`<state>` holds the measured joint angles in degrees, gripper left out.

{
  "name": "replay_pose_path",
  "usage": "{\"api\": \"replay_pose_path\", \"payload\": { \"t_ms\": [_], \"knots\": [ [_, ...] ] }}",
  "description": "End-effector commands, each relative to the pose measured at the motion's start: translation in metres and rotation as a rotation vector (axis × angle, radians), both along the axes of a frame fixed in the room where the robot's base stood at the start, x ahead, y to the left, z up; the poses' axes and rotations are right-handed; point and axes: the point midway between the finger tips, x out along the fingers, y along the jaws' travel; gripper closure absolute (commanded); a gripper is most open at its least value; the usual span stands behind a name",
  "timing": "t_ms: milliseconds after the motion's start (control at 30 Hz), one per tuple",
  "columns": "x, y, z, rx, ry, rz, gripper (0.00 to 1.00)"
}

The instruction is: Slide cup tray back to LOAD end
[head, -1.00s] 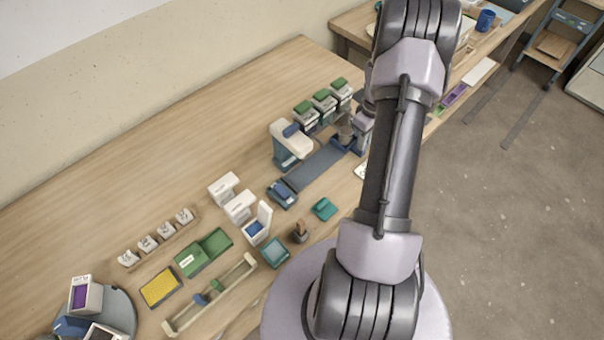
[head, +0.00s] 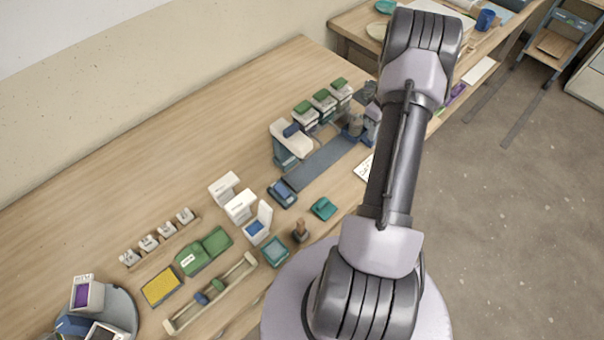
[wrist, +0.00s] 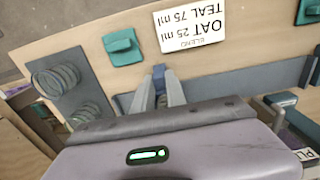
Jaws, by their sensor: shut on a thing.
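My gripper (wrist: 160,92) is shut on a small blue upright handle (wrist: 160,72), seen between the fingertips in the wrist view. The handle stands at the grey-blue slide track (wrist: 235,92), which runs off to the right there. The body of the cup tray is mostly hidden by my fingers and wrist, so I cannot tell its outline. In the head view my gripper (head: 357,126) is at the far upper-right end of the track (head: 318,164). No LOAD mark is readable.
A white-and-blue machine (head: 290,143) and green-topped boxes (head: 322,99) stand behind the track. A blue unit (head: 282,193) sits by its lower-left end. A printed card (wrist: 203,27), a teal block (wrist: 122,47) and a grey plate with ringed cylinders (wrist: 82,80) are nearby.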

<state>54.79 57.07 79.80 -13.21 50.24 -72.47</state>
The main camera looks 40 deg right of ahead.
Motion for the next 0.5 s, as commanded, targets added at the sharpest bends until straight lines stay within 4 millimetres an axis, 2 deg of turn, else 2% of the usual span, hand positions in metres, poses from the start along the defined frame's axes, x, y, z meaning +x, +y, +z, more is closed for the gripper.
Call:
{"api": "replay_pose_path", "payload": {
  "t_ms": [500],
  "knots": [
    [0.004,-0.052,0.000,-0.002,-0.001,0.000,1.00]
  ]
}}
